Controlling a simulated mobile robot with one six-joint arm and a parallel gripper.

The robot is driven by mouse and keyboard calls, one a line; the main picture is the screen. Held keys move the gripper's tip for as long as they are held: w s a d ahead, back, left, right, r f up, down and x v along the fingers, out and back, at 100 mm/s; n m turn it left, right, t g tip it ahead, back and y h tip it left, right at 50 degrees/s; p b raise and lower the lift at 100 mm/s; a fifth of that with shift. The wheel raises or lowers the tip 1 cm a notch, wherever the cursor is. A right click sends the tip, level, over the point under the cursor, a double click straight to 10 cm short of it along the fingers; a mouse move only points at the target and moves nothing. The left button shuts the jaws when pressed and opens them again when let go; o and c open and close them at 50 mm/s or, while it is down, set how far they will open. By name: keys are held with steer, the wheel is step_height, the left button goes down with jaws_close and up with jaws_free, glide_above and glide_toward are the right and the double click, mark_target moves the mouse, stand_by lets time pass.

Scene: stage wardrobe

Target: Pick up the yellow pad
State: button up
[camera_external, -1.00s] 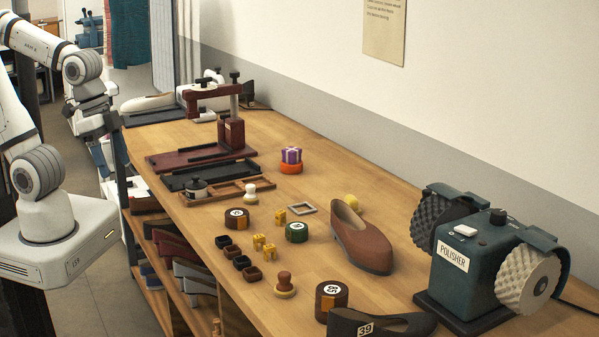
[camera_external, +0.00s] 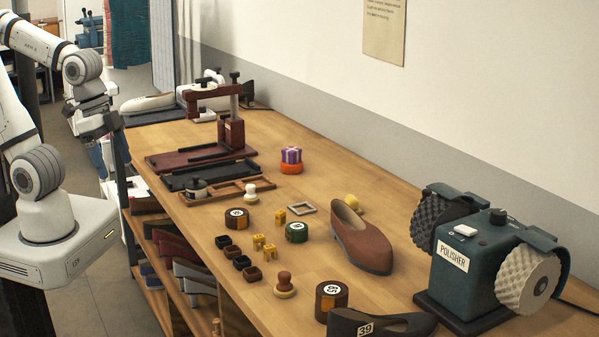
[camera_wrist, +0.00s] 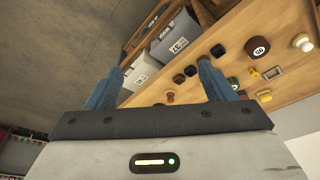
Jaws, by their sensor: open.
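A small round yellow pad (camera_external: 352,201) lies on the wooden bench behind the brown shoe (camera_external: 361,236), which partly hides it in the external view. In the wrist view a round yellow thing (camera_wrist: 264,95), which looks like the same pad, lies at the right on the bench, close to the green tin (camera_wrist: 232,82). My gripper (camera_external: 108,150) is beyond the bench's left edge, far from the pad. In the wrist view my gripper (camera_wrist: 155,84) has its two blue fingers wide apart with nothing between them.
Small yellow blocks (camera_external: 259,241), dark cups (camera_external: 241,262) and tins (camera_external: 236,218) crowd the bench's middle. A polisher (camera_external: 468,270) and a dark shoe (camera_external: 382,323) stand at the right front. A red press (camera_external: 232,134) stands at the back. Grey bins (camera_wrist: 175,40) sit below the bench.

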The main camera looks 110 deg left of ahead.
steer(key=w+a+r+n, duration=0.1)
steer(key=w+a+r, duration=0.15)
steer(key=w, duration=0.45)
steer(key=w+a+r+n, duration=0.1)
steer(key=w+a, duration=0.2)
steer(key=w, duration=0.4)
steer(key=n+y+b, duration=0.1)
steer(key=n+y, duration=0.1)
steer(key=n, duration=0.2)
glide_above(351, 197)
steer(key=s, duration=0.2)
steer(key=shift+t, duration=0.3)
steer(key=f, duration=2)
steer(key=shift+w+d+f, duration=0.15)
steer(key=shift+w+d, duration=0.05)
steer(key=shift+d, duration=0.15)
steer(key=p+x, duration=0.1)
steer(key=x, duration=0.5)
steer(key=shift+f+p, duration=0.4)
steer(key=shift+f, duration=0.05)
